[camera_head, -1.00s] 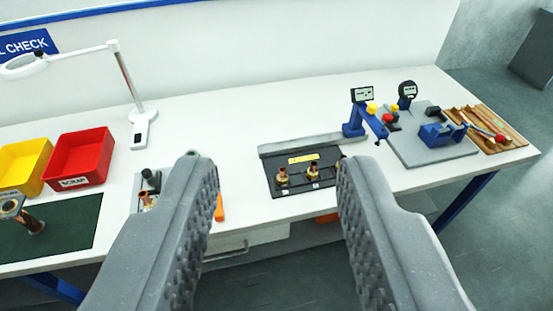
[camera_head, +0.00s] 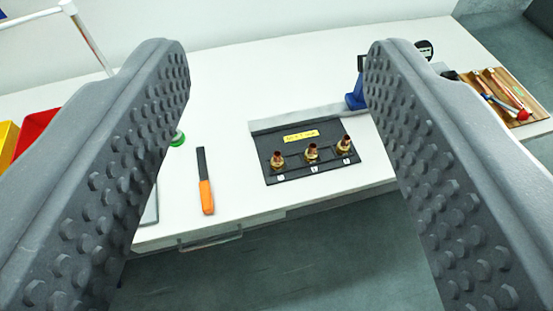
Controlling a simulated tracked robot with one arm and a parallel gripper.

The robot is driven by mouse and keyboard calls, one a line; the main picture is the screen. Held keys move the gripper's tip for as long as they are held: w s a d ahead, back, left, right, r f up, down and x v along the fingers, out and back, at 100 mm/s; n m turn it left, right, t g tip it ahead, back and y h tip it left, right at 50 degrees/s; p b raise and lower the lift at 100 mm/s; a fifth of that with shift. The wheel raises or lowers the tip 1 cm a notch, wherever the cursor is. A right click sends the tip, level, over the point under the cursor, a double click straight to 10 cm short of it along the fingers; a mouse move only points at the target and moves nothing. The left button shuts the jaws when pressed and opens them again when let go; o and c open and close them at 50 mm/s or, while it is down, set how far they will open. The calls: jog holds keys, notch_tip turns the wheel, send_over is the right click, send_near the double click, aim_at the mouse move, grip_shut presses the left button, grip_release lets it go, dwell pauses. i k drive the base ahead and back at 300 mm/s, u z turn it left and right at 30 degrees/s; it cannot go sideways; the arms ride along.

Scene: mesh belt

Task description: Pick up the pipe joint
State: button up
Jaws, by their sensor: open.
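Several black-tray details show in the head view: the black tray (camera_head: 318,170) lies on the white bench and bears three upright brass and copper pipe joints. The left joint (camera_head: 277,160), the middle joint (camera_head: 311,152) and the right joint (camera_head: 345,145) stand in a row by small white labels. I cannot tell which one the task means. My gripper (camera_head: 277,60) is open and empty. Its two grey studded fingers frame the tray at left and right, apart from it and from the joints.
An orange-handled tool (camera_head: 206,185) lies left of the tray. A grey bar (camera_head: 308,120) runs along the tray's back. A red bin (camera_head: 36,130) and yellow bin (camera_head: 8,142) stand far left. A wooden tray of tools (camera_head: 505,95) lies at right. The bench between holds free white room.

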aim_at(343, 147)
jog(key=z, duration=0.45)
jog(key=k, duration=1.3)
jog(key=z, duration=0.45)
jog(key=i, duration=1.9)
jog(key=u, duration=0.3)
